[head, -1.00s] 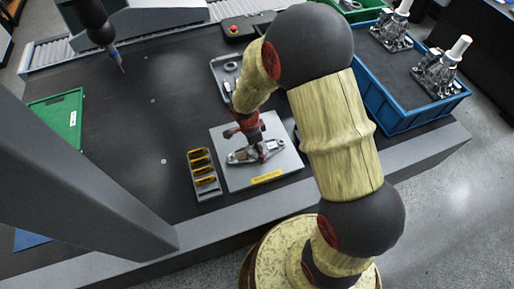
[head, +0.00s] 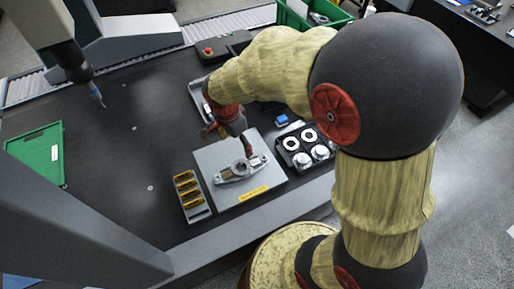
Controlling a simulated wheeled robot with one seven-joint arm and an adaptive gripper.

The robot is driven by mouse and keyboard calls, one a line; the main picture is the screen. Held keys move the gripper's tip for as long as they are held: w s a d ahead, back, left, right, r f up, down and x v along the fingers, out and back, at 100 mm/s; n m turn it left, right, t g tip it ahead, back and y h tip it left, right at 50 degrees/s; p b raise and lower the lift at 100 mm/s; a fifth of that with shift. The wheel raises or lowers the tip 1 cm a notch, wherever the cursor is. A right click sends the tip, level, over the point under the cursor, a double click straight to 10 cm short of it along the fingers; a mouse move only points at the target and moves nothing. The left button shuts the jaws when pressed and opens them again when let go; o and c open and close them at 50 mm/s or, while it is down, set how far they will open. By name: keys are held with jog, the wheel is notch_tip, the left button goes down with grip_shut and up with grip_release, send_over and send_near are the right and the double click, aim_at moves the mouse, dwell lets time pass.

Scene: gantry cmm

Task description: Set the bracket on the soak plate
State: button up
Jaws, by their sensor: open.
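The bracket (head: 240,170), a grey metal part with a raised round boss and an end lobe, lies flat on the light grey soak plate (head: 214,156), which has a yellow label on its front edge. My gripper (head: 212,131) is red and dark, in the head view just behind the plate's back edge, apart from the bracket. It is open, and nothing shows between its fingers. My arm hides part of the area behind it.
A slotted holder with yellow pieces (head: 190,196) stands left of the plate. A black tray with round rings (head: 306,147) and a small blue block (head: 282,120) are to the right. A probe (head: 99,99) hangs at the back left. A green panel (head: 36,152) lies at left.

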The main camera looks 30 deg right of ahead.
jog(key=s+d+r+n+t+y, duration=0.1)
jog(key=s+r+n+t, duration=0.3)
jog(key=s+r+n, duration=1)
jog(key=s+r, duration=0.3)
jog(key=r, duration=0.1)
jog(key=shift+r+n+t, duration=0.2)
jog(key=shift+n+t, duration=0.1)
jog(key=shift+n, duration=0.1)
jog(key=shift+d, duration=0.15)
